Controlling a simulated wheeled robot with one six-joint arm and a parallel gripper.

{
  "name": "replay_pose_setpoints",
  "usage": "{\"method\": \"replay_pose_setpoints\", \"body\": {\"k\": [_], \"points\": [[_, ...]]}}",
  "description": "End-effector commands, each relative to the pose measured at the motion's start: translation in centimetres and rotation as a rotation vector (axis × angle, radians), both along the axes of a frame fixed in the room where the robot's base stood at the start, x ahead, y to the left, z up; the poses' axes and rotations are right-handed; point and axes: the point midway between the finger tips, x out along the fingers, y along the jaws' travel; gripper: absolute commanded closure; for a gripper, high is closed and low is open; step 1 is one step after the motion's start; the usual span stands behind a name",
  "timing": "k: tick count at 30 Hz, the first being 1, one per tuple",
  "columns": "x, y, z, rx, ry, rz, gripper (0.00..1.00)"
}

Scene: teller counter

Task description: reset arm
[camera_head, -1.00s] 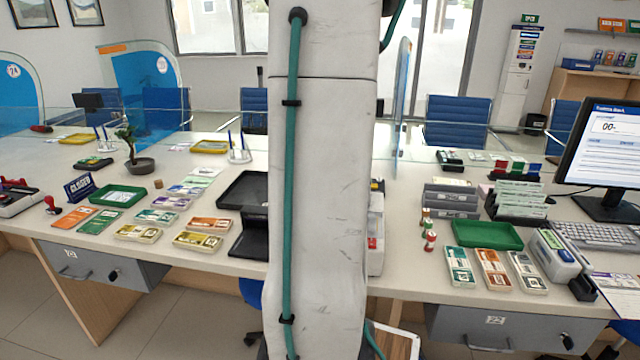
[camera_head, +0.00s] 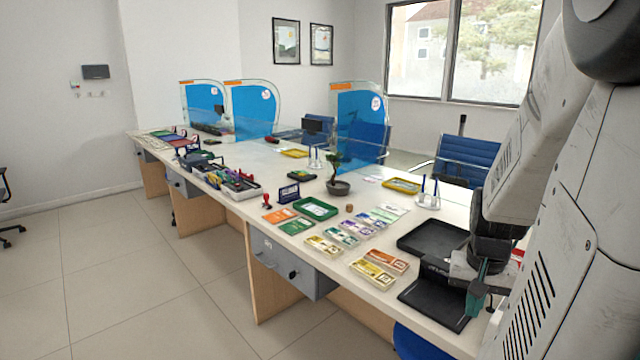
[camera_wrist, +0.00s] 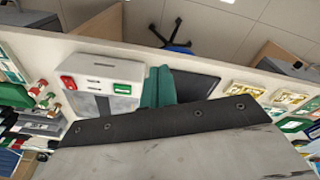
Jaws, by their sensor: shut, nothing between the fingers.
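My gripper (camera_head: 477,292) hangs at the right of the head view, in front of the counter's near right part. Its teal fingers (camera_wrist: 158,86) show in the wrist view, together and empty. In the head view they appear beside the right edge of a black tray (camera_head: 436,304). I cannot tell their height above it. My arm fills the right side of the head view and hides the counter beyond it.
The long counter (camera_head: 240,213) holds bundles of notes (camera_head: 372,274), a green tray (camera_head: 316,208), a potted plant (camera_head: 338,187) and a red-handled stamp (camera_head: 267,200). A white box with red and green parts (camera_wrist: 104,88) is beside my fingers in the wrist view.

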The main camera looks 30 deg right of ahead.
Motion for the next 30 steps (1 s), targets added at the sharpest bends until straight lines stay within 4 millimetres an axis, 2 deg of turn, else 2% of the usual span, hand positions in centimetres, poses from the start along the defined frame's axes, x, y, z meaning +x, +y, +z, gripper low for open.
{"method": "replay_pose_setpoints", "body": {"k": [1,6,12,15,21,25,30], "points": [[1.1,2.5,1.3,0.018,0.012,0.073,1.0],[2.3,10.3,4.8,0.077,0.065,0.294,1.0],[1.7,18.0,8.1,0.09,0.092,0.559,1.0],[1.2,20.9,9.5,0.072,0.078,0.688,1.0],[1.0,24.7,11.2,0.021,0.004,0.882,1.0],[1.0,25.8,11.5,0.012,-0.013,0.94,1.0],[1.0,26.0,11.5,0.012,-0.013,0.954,1.0]]}}
